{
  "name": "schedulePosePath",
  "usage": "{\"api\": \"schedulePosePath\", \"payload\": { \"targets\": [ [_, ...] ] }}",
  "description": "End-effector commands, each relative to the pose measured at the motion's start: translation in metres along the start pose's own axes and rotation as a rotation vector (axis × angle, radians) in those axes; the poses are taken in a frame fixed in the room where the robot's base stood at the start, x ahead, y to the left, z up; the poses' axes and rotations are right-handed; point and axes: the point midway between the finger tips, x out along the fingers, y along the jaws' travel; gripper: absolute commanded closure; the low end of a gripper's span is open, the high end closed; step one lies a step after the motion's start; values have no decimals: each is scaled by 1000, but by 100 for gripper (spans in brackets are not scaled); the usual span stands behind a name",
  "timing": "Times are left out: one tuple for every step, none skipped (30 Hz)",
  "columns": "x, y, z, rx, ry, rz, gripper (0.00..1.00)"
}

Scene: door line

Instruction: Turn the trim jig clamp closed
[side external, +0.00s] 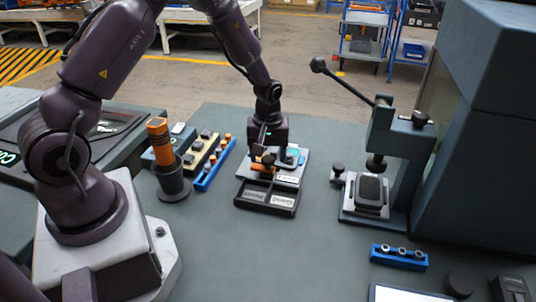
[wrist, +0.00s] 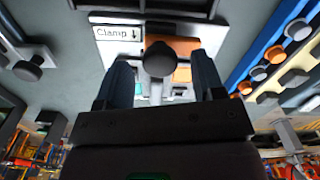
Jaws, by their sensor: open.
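The trim jig (side external: 286,181) is a light plate near the middle of the bench, with orange parts and a teal part (side external: 291,155) on it. In the wrist view a white label (wrist: 116,33) reads "Clamp" with an arrow. A round black knob (wrist: 160,60) shows there between my fingers, with orange surfaces behind it. My gripper (side external: 264,160) points down over the jig; in the wrist view it (wrist: 160,75) is open, one finger on each side of the knob. Whether the fingers touch the knob cannot be told. In the side view my gripper partly hides the clamp.
A black two-compartment tray (side external: 266,208) adjoins the jig's front. Left are a blue rack (side external: 214,165) and an orange-handled tool (side external: 157,140) in a holder. Right stands a lever press (side external: 393,150), with a blue tray (side external: 398,257) before it. The front middle bench is clear.

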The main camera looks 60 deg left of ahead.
Motion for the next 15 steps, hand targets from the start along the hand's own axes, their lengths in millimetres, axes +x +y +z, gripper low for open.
{"api": "schedulePosePath", "payload": {
  "targets": [
    [3, 0, 0, 0, -1, -1, 37],
    [4, 0, 0, 0, -1, 0, 37],
    [5, 0, 0, 0, 0, 1, 37],
    [6, 0, 0, 0, 0, 1, 37],
    [6, 0, 0, 0, 1, 1, 37],
    [6, 0, 0, 0, 1, 2, 37],
    [6, 0, 0, 0, 1, 2, 37],
    [6, 0, 0, 0, 1, 2, 37],
    [6, 0, 0, 0, 1, 1, 37],
    [6, 0, 0, 0, 1, 1, 37],
    [6, 0, 0, 0, 1, 1, 37],
    [6, 0, 0, 0, 0, 1, 47],
    [6, 0, 0, 0, 0, 1, 54],
    [6, 0, 0, 0, 0, 1, 60],
    [6, 0, 0, 0, 0, 1, 70]
  ]
}}
